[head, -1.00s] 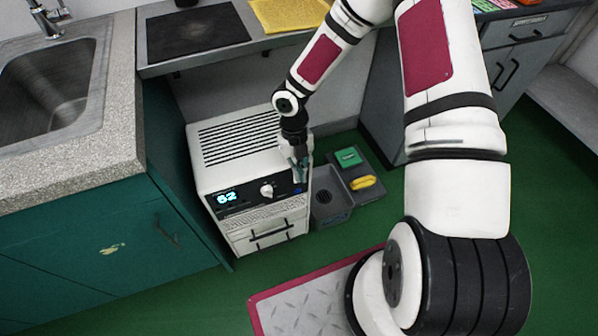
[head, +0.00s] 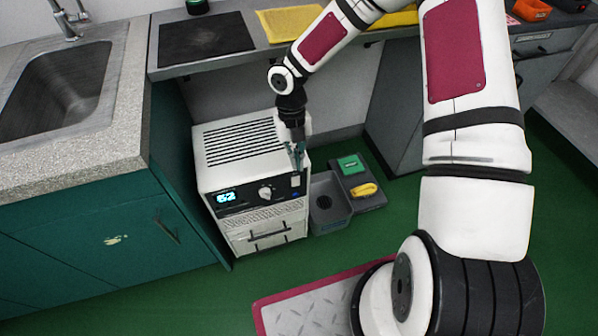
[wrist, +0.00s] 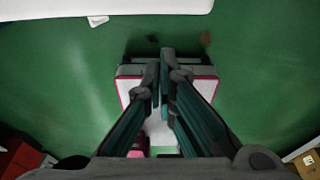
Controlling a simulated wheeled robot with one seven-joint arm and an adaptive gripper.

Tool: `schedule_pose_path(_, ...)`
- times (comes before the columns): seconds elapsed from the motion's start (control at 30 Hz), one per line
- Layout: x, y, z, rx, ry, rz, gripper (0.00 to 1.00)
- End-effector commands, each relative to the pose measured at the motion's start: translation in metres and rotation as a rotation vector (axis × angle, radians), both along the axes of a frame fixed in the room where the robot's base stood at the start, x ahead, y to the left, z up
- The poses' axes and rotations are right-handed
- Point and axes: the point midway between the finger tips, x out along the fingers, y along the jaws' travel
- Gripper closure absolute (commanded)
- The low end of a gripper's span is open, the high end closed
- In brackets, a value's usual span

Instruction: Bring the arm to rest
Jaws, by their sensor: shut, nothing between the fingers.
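My arm reaches from the right of the head view down toward the white burn-in unit with its lit display (head: 226,197) reading 62. My gripper (head: 299,166) is in front of the unit's upper right edge, pointing down; whether it touches the unit is unclear. In the wrist view, my gripper (wrist: 160,88) has its two teal fingers close together at the tips, with nothing between them. Below it lies a pale platform with a red border (wrist: 208,82) on the green floor.
A grey bin (head: 329,203) and a tray with a green block (head: 350,163) and a yellow item (head: 365,190) stand right of the unit. A counter with a sink (head: 55,92) is at left. A bench with a black mat (head: 205,38) is behind. Green floor lies in front.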

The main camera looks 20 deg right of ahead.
Motion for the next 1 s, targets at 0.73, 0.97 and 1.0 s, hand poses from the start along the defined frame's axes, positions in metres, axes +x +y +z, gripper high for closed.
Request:
schedule_pose_path(0.73,0.006,0.000,0.013,0.000,0.000,0.000,1.00)
schedule_pose_path(0.97,0.000,-0.016,0.045,-0.105,-0.018,-0.151,1.00)
schedule_pose_path(1.0,-0.003,-0.021,0.057,-0.143,-0.026,-0.210,1.00)
